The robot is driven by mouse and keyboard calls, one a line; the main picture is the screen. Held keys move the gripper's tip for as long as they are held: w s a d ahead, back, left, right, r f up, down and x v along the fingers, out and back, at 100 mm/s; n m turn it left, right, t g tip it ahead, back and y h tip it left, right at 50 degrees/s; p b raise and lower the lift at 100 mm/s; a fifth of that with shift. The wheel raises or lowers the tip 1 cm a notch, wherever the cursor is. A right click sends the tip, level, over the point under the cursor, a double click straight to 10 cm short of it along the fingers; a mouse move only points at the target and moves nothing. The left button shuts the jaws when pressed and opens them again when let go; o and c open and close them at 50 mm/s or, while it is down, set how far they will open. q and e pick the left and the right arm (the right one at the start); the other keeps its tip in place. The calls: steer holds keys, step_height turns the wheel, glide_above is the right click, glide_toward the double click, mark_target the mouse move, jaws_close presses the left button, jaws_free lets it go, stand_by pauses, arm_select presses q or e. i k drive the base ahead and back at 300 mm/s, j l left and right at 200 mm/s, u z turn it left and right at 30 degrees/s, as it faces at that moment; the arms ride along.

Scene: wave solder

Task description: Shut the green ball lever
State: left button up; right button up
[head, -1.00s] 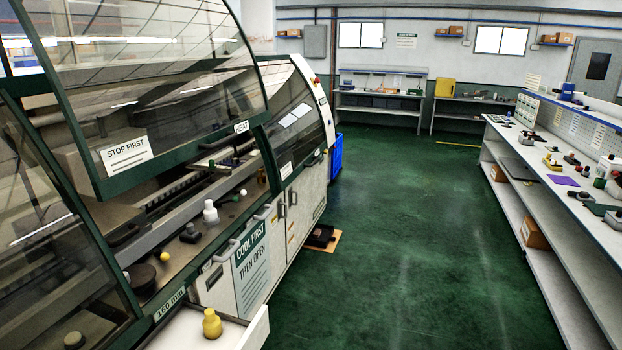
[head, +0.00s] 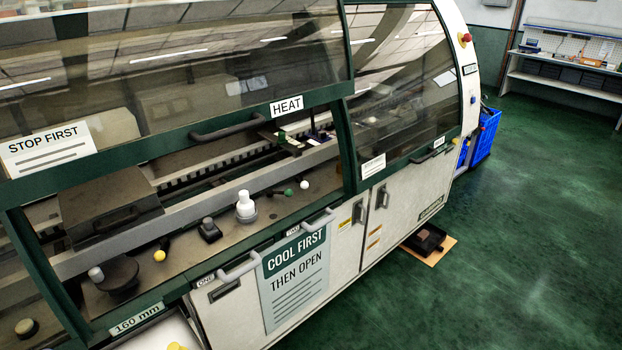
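The green ball lever (head: 288,192) is on the machine's front ledge, under the raised glass hood. Its small green ball sits at the end of a short dark arm. A white ball (head: 304,185) is just to its right. A yellow ball lever (head: 159,255) is further left on the same ledge. I cannot tell from this view how far the green lever is turned. Neither of my grippers is in view.
A white bottle-shaped piece (head: 245,205) and a dark block with a grey knob (head: 209,230) stand on the ledge left of the green lever. The raised hood (head: 230,121) overhangs the ledge. Handles (head: 318,221) stick out in front. Green floor (head: 500,230) at right is clear.

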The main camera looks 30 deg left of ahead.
mark_target(270, 192)
steer(key=i+u, duration=0.1)
steer(key=i, duration=0.8)
